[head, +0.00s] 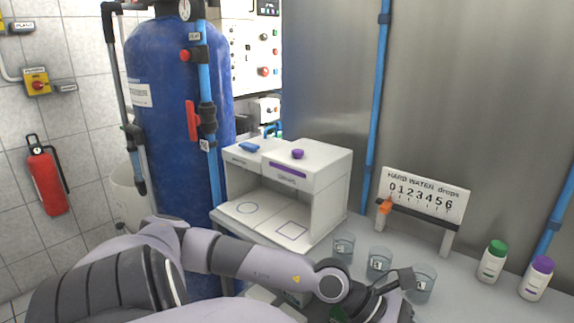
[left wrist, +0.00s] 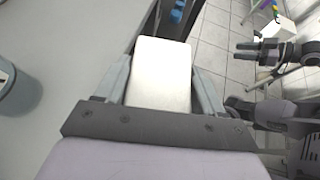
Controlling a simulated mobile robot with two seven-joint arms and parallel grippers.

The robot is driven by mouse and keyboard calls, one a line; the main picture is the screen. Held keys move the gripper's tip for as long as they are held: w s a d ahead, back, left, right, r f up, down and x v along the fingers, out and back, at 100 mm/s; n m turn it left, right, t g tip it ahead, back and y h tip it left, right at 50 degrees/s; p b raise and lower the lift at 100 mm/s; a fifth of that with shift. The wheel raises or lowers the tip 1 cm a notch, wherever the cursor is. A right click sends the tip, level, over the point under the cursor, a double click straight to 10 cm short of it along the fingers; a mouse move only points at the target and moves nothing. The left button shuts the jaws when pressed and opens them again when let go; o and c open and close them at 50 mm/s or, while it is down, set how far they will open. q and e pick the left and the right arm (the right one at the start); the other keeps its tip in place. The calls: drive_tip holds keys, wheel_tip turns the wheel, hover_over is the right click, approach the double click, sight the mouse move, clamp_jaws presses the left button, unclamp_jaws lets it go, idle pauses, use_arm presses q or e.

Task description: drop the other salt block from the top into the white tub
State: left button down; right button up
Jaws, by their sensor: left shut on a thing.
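In the left wrist view my left gripper (left wrist: 160,92) is shut on a white salt block (left wrist: 160,75), with one finger along each side of it. In the head view my left arm reaches across the bottom, and its dark gripper (head: 397,283) is near the beakers at the counter's front; the block cannot be made out there. A white tub (head: 126,188) stands on the floor at the left, partly hidden by pipes and the blue tank. What looks like my right gripper (left wrist: 262,52) shows at the right of the left wrist view, its opening unclear.
A white cabinet (head: 322,172) with an open front stands on the counter. Several beakers (head: 379,262), a hard-water drops scale (head: 425,195), a green-capped bottle (head: 492,262) and a purple-capped bottle (head: 536,280) stand to its right. The blue tank (head: 172,100) rises between tub and cabinet.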

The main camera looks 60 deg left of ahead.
use_arm(q)
drive_tip(key=shift+a+f, duration=0.1)
drive_tip(key=shift+f, duration=0.35)
drive_tip(key=shift+d+r, duration=0.3)
drive_tip(key=shift+d, duration=0.35)
drive_tip(key=shift+w+d+r+m+h, duration=0.2)
drive_tip(key=shift+d+m+h, duration=0.1)
drive_tip(key=shift+a, duration=0.1)
